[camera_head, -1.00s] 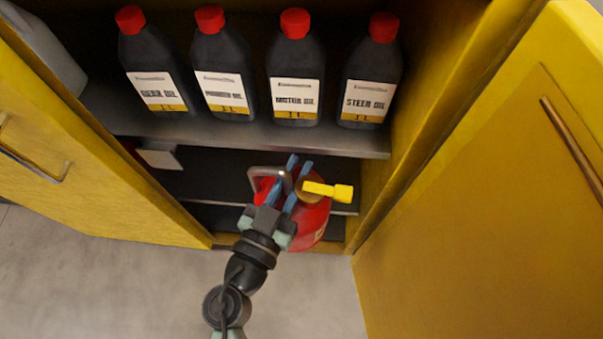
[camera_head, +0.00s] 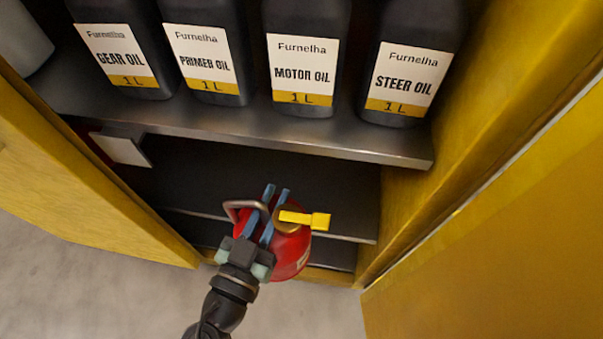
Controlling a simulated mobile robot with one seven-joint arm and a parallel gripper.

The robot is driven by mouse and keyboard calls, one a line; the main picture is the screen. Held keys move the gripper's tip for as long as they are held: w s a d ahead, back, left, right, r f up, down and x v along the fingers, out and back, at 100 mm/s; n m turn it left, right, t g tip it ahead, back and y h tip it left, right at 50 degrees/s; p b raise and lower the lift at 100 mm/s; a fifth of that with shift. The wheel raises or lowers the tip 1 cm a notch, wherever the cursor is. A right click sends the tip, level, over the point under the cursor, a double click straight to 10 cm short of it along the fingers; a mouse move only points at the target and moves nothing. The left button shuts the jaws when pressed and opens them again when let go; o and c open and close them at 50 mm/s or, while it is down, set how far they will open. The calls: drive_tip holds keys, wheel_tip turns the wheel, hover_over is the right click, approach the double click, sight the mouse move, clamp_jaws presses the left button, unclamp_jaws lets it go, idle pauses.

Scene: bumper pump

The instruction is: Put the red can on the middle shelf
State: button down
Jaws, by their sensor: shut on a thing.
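The red can (camera_head: 292,258) has a yellow spout (camera_head: 306,219), a brass-coloured cap and a grey handle. My gripper (camera_head: 268,212) has blue fingers and is shut on the can at its handle. The can is held at the front of the cabinet, at about the front edge of the middle shelf (camera_head: 195,185). From above I cannot tell how high its base is, or whether it touches the shelf. The can's underside and part of its left side are hidden.
Several black oil bottles (camera_head: 302,70) stand on the upper shelf (camera_head: 240,119), which overhangs the middle shelf. A white-faced box (camera_head: 122,148) is at the middle shelf's left. Open yellow doors stand left (camera_head: 70,175) and right (camera_head: 500,250). The middle shelf's centre and right look clear.

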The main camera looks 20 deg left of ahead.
drive_tip(key=w+a+f, duration=0.1)
drive_tip(key=w+f, duration=0.2)
drive_tip(key=w, duration=1.5)
drive_tip(key=shift+a+p, duration=0.25)
drive_tip(key=shift+p, duration=0.05)
drive_tip(key=shift+f, duration=0.2)
drive_tip(key=c, duration=1.2)
unclamp_jaws()
drive_tip(key=shift+s+f, duration=0.1)
drive_tip(key=shift+f, duration=0.1)
drive_tip(key=o, duration=0.4)
drive_tip(key=shift+c, duration=0.2)
